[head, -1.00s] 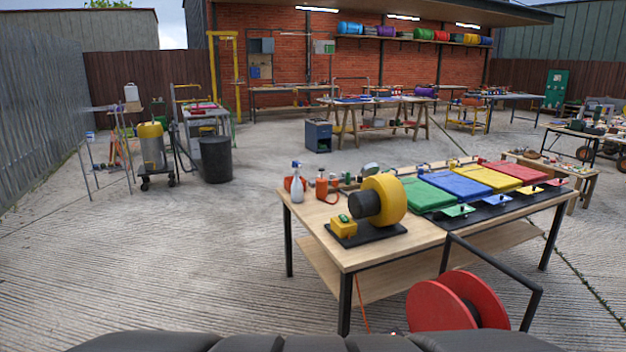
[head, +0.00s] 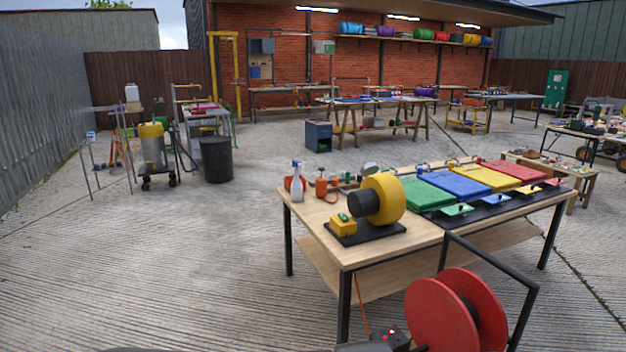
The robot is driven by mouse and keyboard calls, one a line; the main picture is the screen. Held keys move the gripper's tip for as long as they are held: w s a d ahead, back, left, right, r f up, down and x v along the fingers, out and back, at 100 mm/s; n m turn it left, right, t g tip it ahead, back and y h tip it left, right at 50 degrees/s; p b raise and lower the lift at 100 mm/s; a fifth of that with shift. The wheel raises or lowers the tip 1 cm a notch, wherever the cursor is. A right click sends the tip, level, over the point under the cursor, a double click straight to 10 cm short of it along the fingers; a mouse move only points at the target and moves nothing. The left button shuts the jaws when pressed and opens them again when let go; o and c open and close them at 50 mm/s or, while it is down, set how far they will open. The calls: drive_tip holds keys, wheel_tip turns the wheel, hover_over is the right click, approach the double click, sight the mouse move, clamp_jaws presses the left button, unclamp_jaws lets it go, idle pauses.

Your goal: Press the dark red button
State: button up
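I cannot clearly make out a dark red button. A small dark box (head: 392,338) with tiny reddish parts on top shows at the bottom edge, left of the red reel (head: 440,315); the parts are too small to tell. On the near table, a yellow box (head: 343,228) with a green button (head: 343,217) stands beside a yellow blower (head: 385,199). My gripper is not in view.
Open concrete (head: 180,260) lies to the left. Further benches stand at the back.

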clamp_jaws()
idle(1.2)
